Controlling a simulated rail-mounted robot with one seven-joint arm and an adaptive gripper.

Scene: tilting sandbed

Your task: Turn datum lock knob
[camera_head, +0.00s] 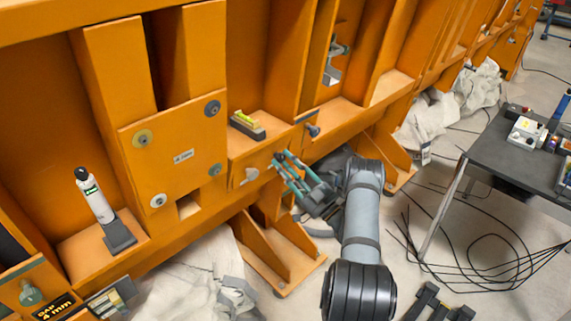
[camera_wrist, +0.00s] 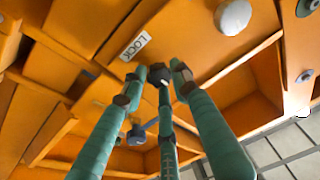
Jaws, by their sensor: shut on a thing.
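My gripper (camera_head: 279,160) has teal fingers with dark pads, and it reaches the orange frame from the right. In the wrist view, my gripper (camera_wrist: 157,83) has its fingertips closed in around a small dark knob (camera_wrist: 160,73), just beside a white label reading LOCK (camera_wrist: 135,45). My gripper is shut on this knob. The fingers hide much of it, so its turn angle cannot be read. In the head view the fingers cover the held knob.
A pale rounded knob (camera_head: 249,176) sits left of my fingertips; it also shows in the wrist view (camera_wrist: 233,17). A dark knob (camera_head: 312,130) sticks out at upper right. A small level (camera_head: 247,125) rests on the ledge above. A dark table (camera_head: 500,155) stands at right.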

